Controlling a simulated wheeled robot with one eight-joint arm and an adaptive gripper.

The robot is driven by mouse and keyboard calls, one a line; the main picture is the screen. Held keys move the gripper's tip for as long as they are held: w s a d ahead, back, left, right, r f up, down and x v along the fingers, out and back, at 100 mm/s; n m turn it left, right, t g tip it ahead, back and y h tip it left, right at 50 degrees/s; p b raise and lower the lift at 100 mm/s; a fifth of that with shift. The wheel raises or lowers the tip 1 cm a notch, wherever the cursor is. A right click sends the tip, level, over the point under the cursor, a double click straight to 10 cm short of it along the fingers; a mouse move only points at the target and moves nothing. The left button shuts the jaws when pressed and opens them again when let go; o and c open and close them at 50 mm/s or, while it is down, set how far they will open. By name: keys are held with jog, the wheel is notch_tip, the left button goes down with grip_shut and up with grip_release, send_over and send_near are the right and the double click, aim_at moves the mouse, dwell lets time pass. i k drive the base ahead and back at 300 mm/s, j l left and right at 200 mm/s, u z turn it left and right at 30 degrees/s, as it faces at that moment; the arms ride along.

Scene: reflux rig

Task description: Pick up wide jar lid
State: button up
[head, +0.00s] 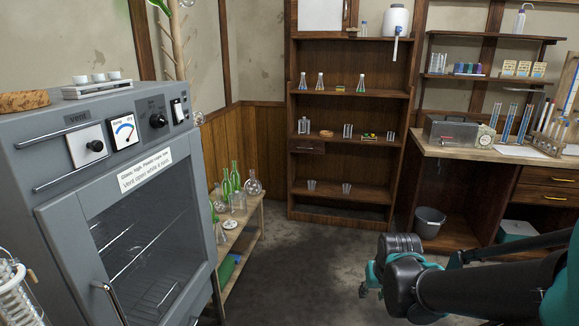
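I cannot pick out the wide jar lid for certain. A small round tan piece (327,133) lies on the middle shelf of the bookcase, and a small flat round piece (229,224) lies on the low bench; both are too small to identify. A brown cork-like slab (22,101) lies on top of the grey oven at the left. My gripper (364,289) shows at the lower right, at the end of my dark and teal arm, above the floor and apart from the furniture. Its fingers are mostly hidden behind the arm's end, so its opening and any contents are unclear.
The grey drying oven (140,180) fills the left. The low bench (245,245) beside it holds green bottles and glassware. The bookcase (350,213) stands at the back, the workbench (440,150) at the right, with a grey bucket (429,222) nearby. The middle floor is clear.

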aim_at(237, 194)
jog(key=i, duration=0.75)
jog(key=i+l+u, duration=0.1)
jog(key=i, duration=0.65)
jog(key=i+u, duration=0.45)
jog(key=i+l+u, duration=0.25)
jog(key=i+u, duration=0.25)
jog(key=i+l+u, duration=0.25)
jog(key=u, duration=0.2)
jog(key=l, duration=0.1)
